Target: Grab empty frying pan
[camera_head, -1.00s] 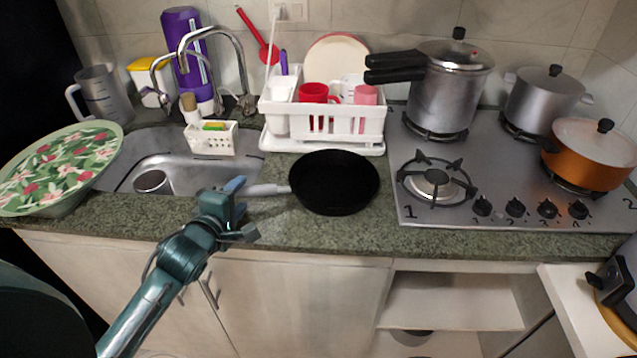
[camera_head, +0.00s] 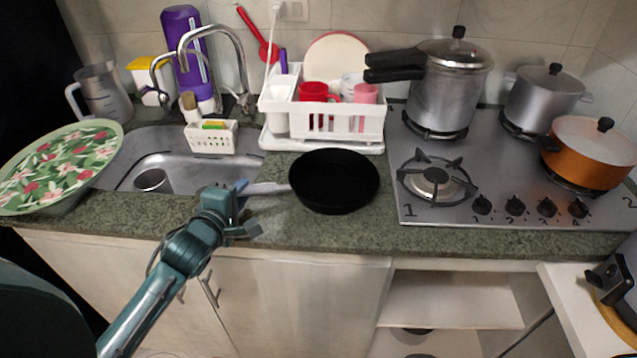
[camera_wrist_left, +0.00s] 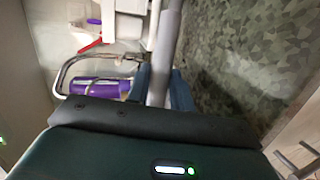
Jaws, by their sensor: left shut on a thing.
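The frying pan (camera_head: 334,181) is black and empty. It rests on the green stone counter between the sink and the stove, below the dish rack. Its grey handle (camera_head: 266,189) points left. My left gripper (camera_head: 242,192) is shut on this handle near its end, at the counter's front part. In the left wrist view the handle (camera_wrist_left: 163,60) runs up from between the fingers (camera_wrist_left: 160,88); the pan's body is not clear there. My right gripper is not in view.
The stove (camera_head: 450,205) is right of the pan, with a free front-left burner (camera_head: 433,182) and several pots on the others. The white dish rack (camera_head: 330,128) stands behind the pan. The sink (camera_head: 190,160) and a floral tray (camera_head: 60,165) are on the left.

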